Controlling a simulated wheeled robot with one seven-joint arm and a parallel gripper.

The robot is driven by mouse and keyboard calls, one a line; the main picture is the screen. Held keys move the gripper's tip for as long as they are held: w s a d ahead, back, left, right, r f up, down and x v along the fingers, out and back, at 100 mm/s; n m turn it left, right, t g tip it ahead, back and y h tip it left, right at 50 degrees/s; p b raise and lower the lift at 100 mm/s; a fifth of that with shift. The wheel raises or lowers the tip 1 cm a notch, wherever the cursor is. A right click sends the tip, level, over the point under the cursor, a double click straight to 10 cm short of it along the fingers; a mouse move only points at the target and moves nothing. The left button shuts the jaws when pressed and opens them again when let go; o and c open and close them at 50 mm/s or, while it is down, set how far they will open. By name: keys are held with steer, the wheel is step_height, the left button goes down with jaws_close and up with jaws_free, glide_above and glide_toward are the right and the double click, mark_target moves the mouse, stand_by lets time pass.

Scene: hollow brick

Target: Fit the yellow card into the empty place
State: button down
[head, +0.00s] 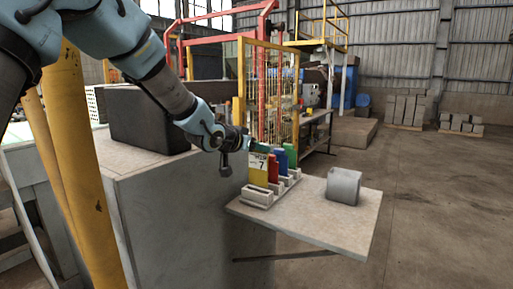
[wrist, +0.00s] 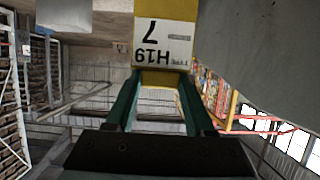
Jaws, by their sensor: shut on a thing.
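The yellow card (head: 258,178) has a white label reading 7 and stands upright over the near end of a pale slotted rack (head: 257,198). I cannot tell whether its lower edge is inside a slot or just above it. My gripper (head: 256,147) is shut on the card's upper end. In the wrist view, the green fingers of my gripper (wrist: 158,80) close on the yellow card (wrist: 165,77), whose label reads H19 and 7. A red card (head: 273,168), a blue card (head: 281,161) and a green card (head: 291,156) stand in the rack behind it.
The rack stands on a pale shelf board (head: 310,222) fixed to a large grey block (head: 190,215). A grey rounded block (head: 343,187) sits on the board right of the rack. A dark box (head: 145,120) lies on the large block. The board's front right is clear.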

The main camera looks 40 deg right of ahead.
mark_target(257, 163)
steer(key=shift+s+a+f+b, duration=0.1)
steer(key=shift+a+f+b, duration=0.15)
steer(key=shift+f+b, duration=0.15)
stand_by(0.3)
steer(key=shift+f+b, duration=1.65)
steer(key=shift+f, duration=0.35)
stand_by(0.6)
steer(key=shift+c, duration=0.9)
jaws_free()
steer(key=shift+a, duration=0.1)
steer(key=b+v, duration=0.1)
steer(key=v, duration=0.9)
steer(key=shift+a+r, duration=0.2)
steer(key=shift+a, duration=0.05)
steer(key=shift+s, duration=0.1)
